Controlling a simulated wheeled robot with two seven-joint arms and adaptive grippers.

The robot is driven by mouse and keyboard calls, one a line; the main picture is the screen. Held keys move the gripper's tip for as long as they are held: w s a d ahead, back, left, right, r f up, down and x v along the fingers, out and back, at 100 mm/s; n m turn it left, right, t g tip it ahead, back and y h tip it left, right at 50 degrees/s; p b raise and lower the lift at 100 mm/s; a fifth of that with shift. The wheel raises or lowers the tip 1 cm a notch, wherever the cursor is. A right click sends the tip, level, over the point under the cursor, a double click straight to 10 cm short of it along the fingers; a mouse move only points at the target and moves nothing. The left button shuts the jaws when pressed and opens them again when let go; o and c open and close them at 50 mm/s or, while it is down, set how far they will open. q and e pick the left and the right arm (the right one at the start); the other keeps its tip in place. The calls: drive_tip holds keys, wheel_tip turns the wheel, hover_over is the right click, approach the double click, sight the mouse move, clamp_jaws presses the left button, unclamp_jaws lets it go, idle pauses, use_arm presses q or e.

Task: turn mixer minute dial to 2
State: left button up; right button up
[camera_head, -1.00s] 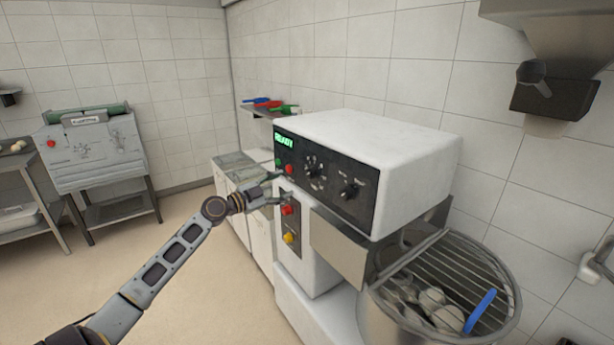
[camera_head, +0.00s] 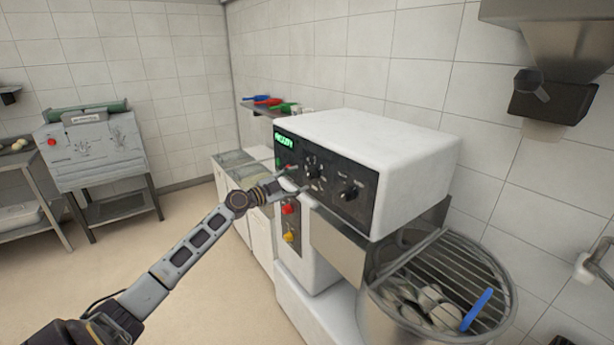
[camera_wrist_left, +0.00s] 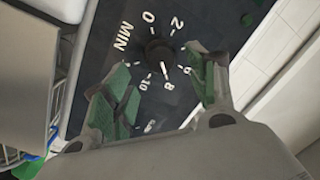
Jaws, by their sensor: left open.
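The white mixer (camera_head: 375,140) stands at centre with a dark control panel (camera_head: 364,207) on its front. The minute dial (camera_head: 312,172) is the left of two black knobs there. In the left wrist view the dial (camera_wrist_left: 158,52) is ringed by white marks, with MIN, 0, 2, 6, 8 and 10 readable. Its pointer seems to face the 8 side, but I cannot tell exactly. My left gripper (camera_head: 301,179) is open just in front of the dial. Its green-padded fingers (camera_wrist_left: 160,78) lie to either side of the knob in the wrist view; contact cannot be told. My right gripper is out of view.
A second knob (camera_head: 350,191) sits right of the dial. A red (camera_head: 289,208) and a yellow button (camera_head: 289,236) sit below. The mixer bowl (camera_head: 375,318) with a wire guard holds dough pieces and a blue scraper (camera_head: 477,309). Open floor lies at left.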

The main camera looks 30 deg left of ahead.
sight(308, 176)
use_arm(q)
drive_tip(key=shift+x, duration=0.85)
drive_tip(key=shift+p+x, duration=0.55)
drive_tip(key=shift+x, duration=0.45)
drive_tip(key=shift+w+d, duration=0.15)
drive_tip(key=shift+w, duration=0.75)
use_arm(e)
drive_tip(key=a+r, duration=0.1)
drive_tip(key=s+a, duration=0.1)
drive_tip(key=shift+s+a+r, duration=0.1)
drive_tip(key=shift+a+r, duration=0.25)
use_arm(q)
drive_tip(key=shift+d, duration=0.1)
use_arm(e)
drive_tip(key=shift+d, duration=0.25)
use_arm(q)
drive_tip(key=shift+c, duration=0.7)
drive_tip(key=c, duration=0.9)
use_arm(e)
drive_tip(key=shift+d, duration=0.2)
